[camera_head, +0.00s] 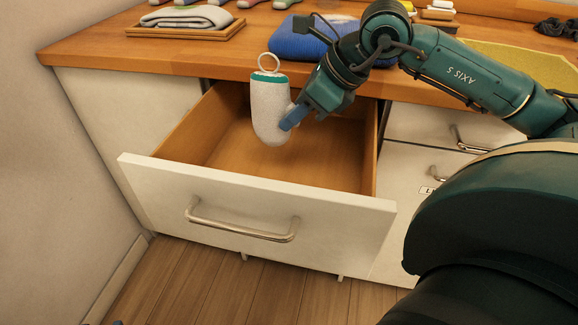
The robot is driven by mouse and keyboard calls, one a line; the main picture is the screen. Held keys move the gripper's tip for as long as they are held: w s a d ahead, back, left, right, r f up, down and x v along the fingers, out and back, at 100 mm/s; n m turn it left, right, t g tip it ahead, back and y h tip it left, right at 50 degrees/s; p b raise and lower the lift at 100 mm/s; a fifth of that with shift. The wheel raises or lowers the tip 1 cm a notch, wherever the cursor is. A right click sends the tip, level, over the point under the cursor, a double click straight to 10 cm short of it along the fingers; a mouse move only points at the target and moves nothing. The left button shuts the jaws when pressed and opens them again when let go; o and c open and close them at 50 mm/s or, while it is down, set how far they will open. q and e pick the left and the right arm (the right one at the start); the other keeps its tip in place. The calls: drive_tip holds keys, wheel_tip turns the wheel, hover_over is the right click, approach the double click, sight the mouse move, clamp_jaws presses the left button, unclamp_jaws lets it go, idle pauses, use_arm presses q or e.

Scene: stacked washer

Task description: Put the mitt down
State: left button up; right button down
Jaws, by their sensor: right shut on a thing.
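A pale grey mitt (269,112) with a green cuff band and a ring on top hangs upright, ring up, above the open drawer. My right gripper (290,119) is shut on the mitt at its right side, around the thumb area. The drawer (255,205) is pulled out, with a white front, a metal handle and a bare wooden inside. The mitt covers part of the drawer's inside, and whether it touches the drawer cannot be told. My left gripper is not in view.
The wooden counter (110,52) bears a folded grey cloth (187,17) on a wooden tray (185,33), a blue folded cloth (297,42) and a yellow mat (520,62). Closed cabinet fronts (408,168) stand right of the drawer. A wall (45,170) bounds the left.

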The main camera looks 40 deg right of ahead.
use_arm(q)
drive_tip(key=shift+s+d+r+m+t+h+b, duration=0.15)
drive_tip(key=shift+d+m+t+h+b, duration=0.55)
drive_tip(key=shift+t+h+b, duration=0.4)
use_arm(e)
drive_tip(key=shift+f, duration=4.25)
drive_tip(key=shift+f, duration=0.1)
drive_tip(key=c, duration=1.2)
unclamp_jaws()
drive_tip(key=shift+b, duration=0.3)
drive_tip(key=shift+c, duration=0.2)
